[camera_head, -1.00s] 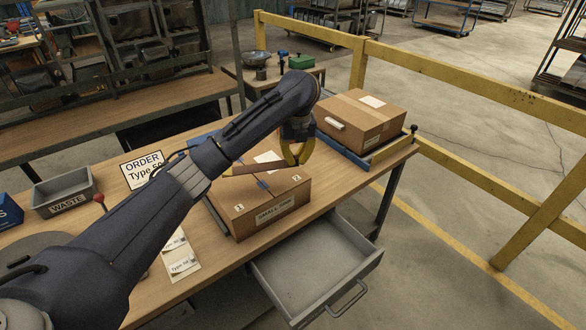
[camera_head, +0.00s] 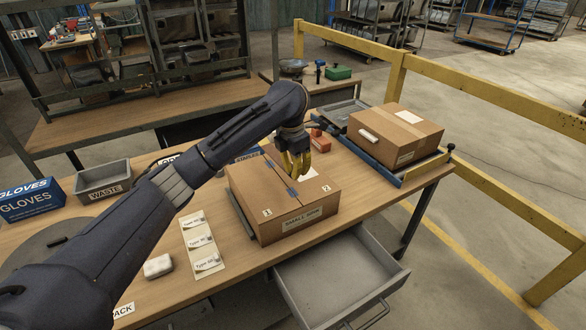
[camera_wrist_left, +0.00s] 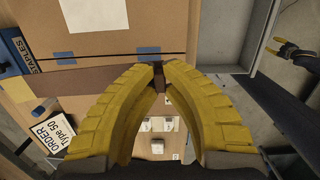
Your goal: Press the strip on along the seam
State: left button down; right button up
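The small cardboard box (camera_head: 262,196) stands on the bench, with a label on its front side and blue tabs (camera_head: 291,192) at its top seam. My left gripper (camera_head: 294,175) is over the box top near the front blue tab. In the left wrist view its yellow fingers (camera_wrist_left: 158,72) close on a dark brown part of the strip. Whether the strip touches the seam is hidden by the fingers. My right gripper (camera_wrist_left: 277,46) is open and empty, off to the side.
A taped box (camera_head: 378,140) sits on a blue-framed stand at the right. An open drawer (camera_head: 335,285) juts out below the bench front. A grey WASTE bin (camera_head: 103,183), a GLOVES box (camera_head: 32,203) and a label sheet (camera_head: 203,250) are on the left.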

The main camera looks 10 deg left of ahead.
aim_at(296, 192)
pick_arm(q)
jog(key=shift+m, duration=0.3)
jog(key=shift+f, duration=4)
jog(key=shift+f, duration=0.7)
jog(key=c, duration=1.5)
grip_release()
jog(key=shift+o, duration=0.2)
